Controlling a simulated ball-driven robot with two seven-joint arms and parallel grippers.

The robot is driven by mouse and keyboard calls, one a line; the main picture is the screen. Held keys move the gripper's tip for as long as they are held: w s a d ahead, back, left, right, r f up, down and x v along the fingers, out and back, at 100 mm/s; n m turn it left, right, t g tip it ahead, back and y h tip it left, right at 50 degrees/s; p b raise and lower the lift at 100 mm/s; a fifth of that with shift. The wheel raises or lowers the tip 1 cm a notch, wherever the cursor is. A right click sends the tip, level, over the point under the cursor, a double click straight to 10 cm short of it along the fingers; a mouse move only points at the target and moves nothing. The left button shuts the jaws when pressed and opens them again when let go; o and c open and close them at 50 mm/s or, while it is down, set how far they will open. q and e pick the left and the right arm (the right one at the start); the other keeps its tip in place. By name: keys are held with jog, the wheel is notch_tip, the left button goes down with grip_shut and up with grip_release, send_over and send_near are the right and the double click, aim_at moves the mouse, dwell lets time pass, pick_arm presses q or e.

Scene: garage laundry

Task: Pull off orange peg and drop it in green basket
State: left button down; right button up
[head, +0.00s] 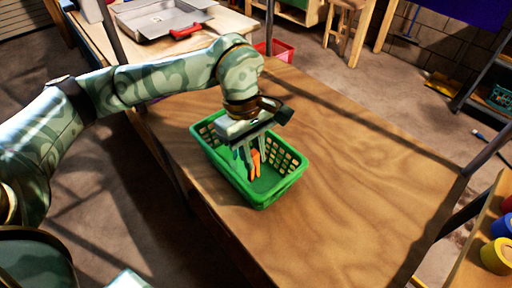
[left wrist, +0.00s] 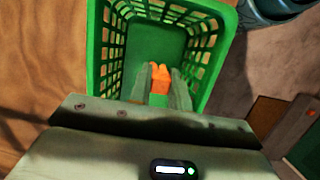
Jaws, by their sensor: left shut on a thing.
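The green basket (head: 282,190) stands on the wooden table and has slotted side walls. It fills the upper part of the left wrist view (left wrist: 216,50), where its floor shows no other object. My left gripper (head: 251,170) points down inside the basket. It is shut on the orange peg (head: 256,161), which hangs from the fingertips above the basket floor. In the left wrist view the peg (left wrist: 160,76) sits between the two fingers (left wrist: 160,88). My right gripper is in neither view.
The wooden tabletop (head: 350,170) is clear to the right of the basket. Behind, a grey metal tray (head: 160,20) and a red-handled tool (head: 187,31) lie on another bench. Yellow (head: 497,255) and blue cans stand at the lower right.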

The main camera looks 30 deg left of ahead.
pick_arm(q)
jog(key=shift+f, duration=0.2)
jog(key=c, duration=1.2)
grip_release()
jog(key=shift+c, duration=0.2)
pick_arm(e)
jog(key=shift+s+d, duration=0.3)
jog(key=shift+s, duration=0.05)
